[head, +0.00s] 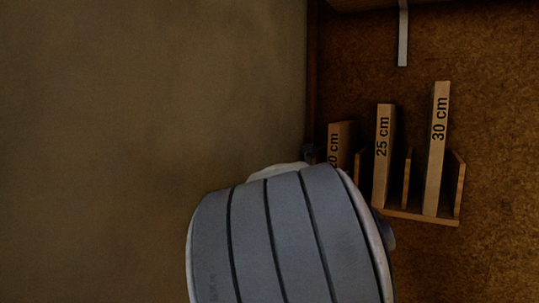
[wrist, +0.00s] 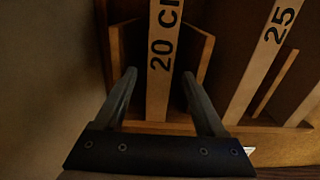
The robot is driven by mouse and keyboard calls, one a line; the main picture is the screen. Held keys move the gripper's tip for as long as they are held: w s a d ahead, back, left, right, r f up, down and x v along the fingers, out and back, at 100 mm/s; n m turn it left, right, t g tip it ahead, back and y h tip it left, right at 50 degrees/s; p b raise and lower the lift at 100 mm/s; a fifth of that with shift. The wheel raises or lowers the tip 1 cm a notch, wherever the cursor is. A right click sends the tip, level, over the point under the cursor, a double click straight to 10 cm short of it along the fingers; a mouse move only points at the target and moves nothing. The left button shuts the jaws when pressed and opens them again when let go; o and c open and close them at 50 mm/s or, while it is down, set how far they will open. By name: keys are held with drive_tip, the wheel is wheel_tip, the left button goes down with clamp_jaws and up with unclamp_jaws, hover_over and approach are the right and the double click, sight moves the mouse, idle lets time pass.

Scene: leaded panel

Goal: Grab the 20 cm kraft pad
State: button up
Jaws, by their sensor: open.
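The 20 cm kraft pad (head: 340,143) stands upright in the leftmost slot of a wooden rack, its lower part hidden by my arm in the head view. In the wrist view the 20 cm pad (wrist: 161,75) runs up between the two fingers of my gripper (wrist: 158,80). The fingers are open, one on each side of the pad, with a gap showing on both sides. The fingers themselves are mostly hidden behind my arm in the head view.
The 25 cm pad (head: 383,150) and 30 cm pad (head: 437,145) stand in slots to the right. Wooden dividers of the rack (head: 458,185) separate them. A plain wall (head: 150,120) lies close on the left. A metal bracket (head: 403,35) hangs above.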

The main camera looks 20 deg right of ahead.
drive_tip(key=shift+p+x, duration=1)
drive_tip(key=shift+x, duration=3.4)
drive_tip(key=shift+a, duration=0.1)
clamp_jaws()
drive_tip(key=shift+r, duration=0.15)
